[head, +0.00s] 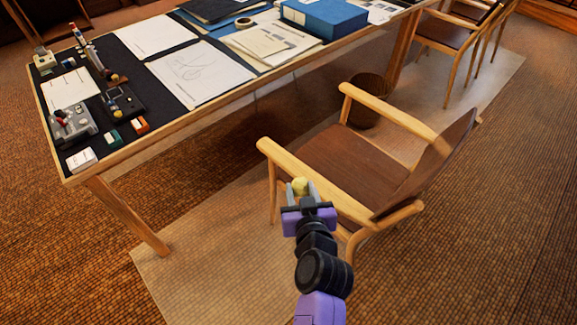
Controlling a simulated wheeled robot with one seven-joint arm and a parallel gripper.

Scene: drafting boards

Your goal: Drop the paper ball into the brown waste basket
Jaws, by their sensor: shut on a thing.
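The paper ball (300,185) is small, round and yellowish. It sits between the fingers of my gripper (301,190), which is shut on it. My gripper is in the lower middle of the head view, in front of the near chair's left armrest in the picture. I cannot tell whether it touches the chair. The brown waste basket (363,113) stands on the floor behind that chair, beside the table. My gripper is well apart from the basket.
A wooden chair (350,165) stands between my gripper and the basket. A long drafting table (130,150) with papers, a blue box (325,18) and small tools runs along the left. More chairs (447,35) stand at the top right. Floor at the lower right is clear.

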